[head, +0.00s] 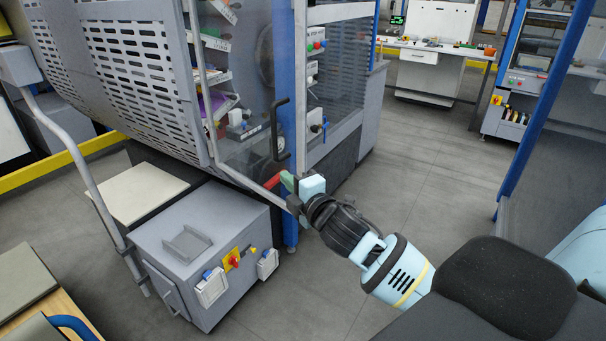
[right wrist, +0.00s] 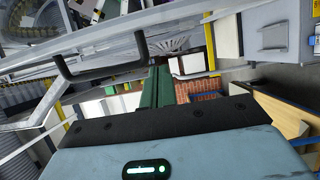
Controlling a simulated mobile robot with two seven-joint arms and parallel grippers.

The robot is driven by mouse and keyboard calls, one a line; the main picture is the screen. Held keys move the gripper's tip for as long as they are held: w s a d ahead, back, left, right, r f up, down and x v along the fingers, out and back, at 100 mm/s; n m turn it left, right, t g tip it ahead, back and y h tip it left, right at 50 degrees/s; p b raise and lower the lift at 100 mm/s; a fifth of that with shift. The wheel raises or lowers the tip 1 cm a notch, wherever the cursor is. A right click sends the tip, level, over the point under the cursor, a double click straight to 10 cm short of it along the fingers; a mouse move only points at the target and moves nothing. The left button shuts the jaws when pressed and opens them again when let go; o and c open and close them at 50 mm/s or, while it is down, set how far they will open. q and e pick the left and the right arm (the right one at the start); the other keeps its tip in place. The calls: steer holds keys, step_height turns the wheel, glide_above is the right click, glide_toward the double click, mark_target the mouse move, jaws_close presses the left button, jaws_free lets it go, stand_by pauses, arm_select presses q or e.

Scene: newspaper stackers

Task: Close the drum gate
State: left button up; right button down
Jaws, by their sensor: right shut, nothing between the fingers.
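The drum gate seems to be the large curved grey slotted panel (head: 140,60) with a tubular frame, at the upper left of the head view. I cannot tell how far it stands open. A black bar handle (head: 279,130) stands upright near the blue post; a black handle (right wrist: 100,72) also shows left of the fingers in the right wrist view. My right gripper (head: 284,181) is shut and empty, just below the handle and apart from it. Its green fingers (right wrist: 156,88) are together in the wrist view. My left gripper is not in view.
A grey control box (head: 205,245) with a red-and-yellow switch stands on the floor below the panel. A grey bent rail (head: 85,175) runs at the left. A blue post (head: 540,100) and panel stand at the right. The floor in the middle is clear.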

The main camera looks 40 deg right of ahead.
steer(key=shift+w+d, duration=0.2)
steer(key=shift+d, duration=0.8)
steer(key=shift+w+d, duration=0.2)
steer(key=shift+d, duration=0.75)
